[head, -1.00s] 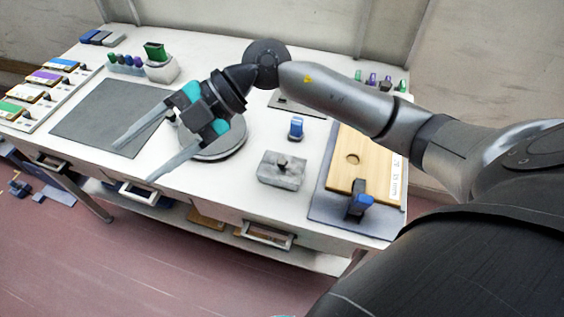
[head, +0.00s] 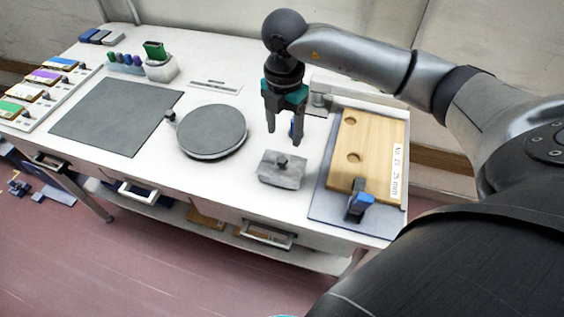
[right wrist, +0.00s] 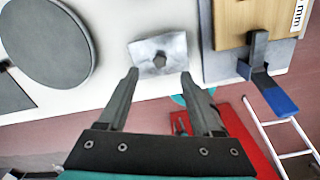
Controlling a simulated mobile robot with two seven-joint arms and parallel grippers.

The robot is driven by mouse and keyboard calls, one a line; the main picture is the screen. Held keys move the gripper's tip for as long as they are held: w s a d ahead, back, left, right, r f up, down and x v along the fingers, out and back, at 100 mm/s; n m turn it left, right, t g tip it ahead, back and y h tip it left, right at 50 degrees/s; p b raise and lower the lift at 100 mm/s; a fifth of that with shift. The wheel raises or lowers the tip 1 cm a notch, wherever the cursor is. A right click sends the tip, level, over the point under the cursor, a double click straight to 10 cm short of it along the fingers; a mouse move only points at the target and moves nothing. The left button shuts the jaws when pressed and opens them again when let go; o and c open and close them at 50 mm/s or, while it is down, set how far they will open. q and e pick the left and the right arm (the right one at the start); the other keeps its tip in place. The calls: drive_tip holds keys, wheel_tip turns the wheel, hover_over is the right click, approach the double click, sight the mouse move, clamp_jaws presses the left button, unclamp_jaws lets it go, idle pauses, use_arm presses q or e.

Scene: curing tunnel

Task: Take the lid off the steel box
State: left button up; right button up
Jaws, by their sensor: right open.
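The steel box (head: 281,174) is a small grey metal block with its lid (head: 284,161) on top and a dark knob in the lid's middle. It stands on the white table. In the right wrist view the box and lid (right wrist: 146,53) show from above, with the dark knob (right wrist: 159,60), beyond the fingertips. My right gripper (head: 283,138) points down, open and empty, above and a little behind the box. It also shows in the right wrist view (right wrist: 159,76). A small blue-topped object stands partly hidden behind its fingers. My left gripper is not in view.
Right of the box, a grey mat (head: 330,208) carries a wooden board (head: 374,165) and a blue-handled clamp (head: 359,205). Left are a round grey plate (head: 212,130) and a dark square mat (head: 115,117). The table is clear in front of the box.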

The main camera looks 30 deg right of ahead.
sight(281, 160)
wheel_tip(281, 160, down, 3)
drive_tip(key=shift+s+a+f, duration=0.1)
drive_tip(key=shift+a+f, duration=0.05)
drive_tip(key=shift+f, duration=0.75)
drive_tip(key=shift+s+a+f, duration=0.1)
drive_tip(key=shift+a+f, duration=0.05)
drive_tip(key=shift+f, duration=0.7)
drive_tip(key=shift+s+a+f, duration=0.1)
drive_tip(key=shift+a+f, duration=0.05)
drive_tip(key=shift+f, duration=0.75)
clamp_jaws()
